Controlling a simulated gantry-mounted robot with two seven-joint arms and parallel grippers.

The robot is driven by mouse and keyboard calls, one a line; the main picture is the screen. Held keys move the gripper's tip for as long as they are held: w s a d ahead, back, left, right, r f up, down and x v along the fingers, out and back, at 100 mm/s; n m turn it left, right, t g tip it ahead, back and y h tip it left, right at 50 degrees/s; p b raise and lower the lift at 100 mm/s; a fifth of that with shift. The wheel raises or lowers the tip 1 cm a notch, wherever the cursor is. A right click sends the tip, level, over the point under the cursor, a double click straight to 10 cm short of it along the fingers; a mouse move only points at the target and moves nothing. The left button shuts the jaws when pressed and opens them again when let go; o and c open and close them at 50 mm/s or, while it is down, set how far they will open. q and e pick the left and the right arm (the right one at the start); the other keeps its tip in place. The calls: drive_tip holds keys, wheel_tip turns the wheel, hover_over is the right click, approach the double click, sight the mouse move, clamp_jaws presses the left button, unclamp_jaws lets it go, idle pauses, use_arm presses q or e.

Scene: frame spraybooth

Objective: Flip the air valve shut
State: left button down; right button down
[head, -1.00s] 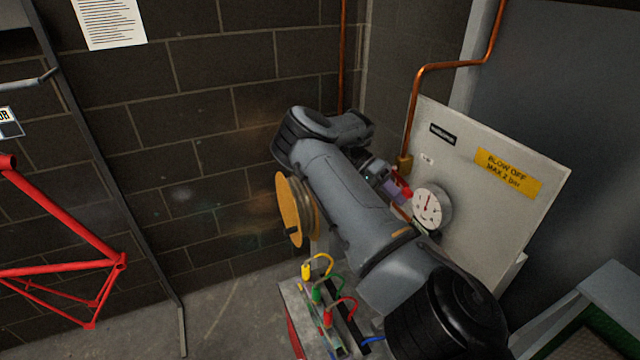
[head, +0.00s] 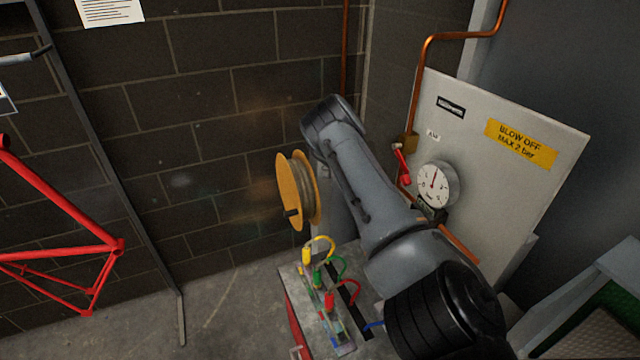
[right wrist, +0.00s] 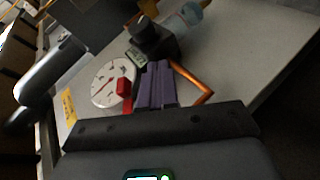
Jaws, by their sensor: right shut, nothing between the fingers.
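The air valve's red lever (head: 404,170) is on the copper pipe below a brass fitting, left of the round gauge (head: 436,184), on the grey panel (head: 500,190). Its free end points down, roughly along the pipe, slightly tilted. In the right wrist view the red lever (right wrist: 124,90) is immediately left of my right gripper's purple fingers (right wrist: 157,84). They are shut together with nothing between them. I cannot tell whether they touch the lever. In the head view my right arm hides this gripper. My left gripper is not in view.
A copper pipe (head: 424,75) runs down the panel. A black knob (right wrist: 150,36) is near the fingers in the wrist view. An orange reel (head: 296,190) and a bench (head: 300,292) with coloured leads are near my right arm. A red frame (head: 60,220) hangs left.

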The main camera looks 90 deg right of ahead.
drive_tip(key=shift+w+d+f+b, duration=0.25)
drive_tip(key=shift+w+d, duration=0.15)
drive_tip(key=shift+w, duration=0.1)
drive_tip(key=shift+w+d+f+b, duration=0.15)
drive_tip(key=shift+w+d+f, duration=0.15)
drive_tip(key=shift+w, duration=0.2)
drive_tip(key=shift+r, duration=0.1)
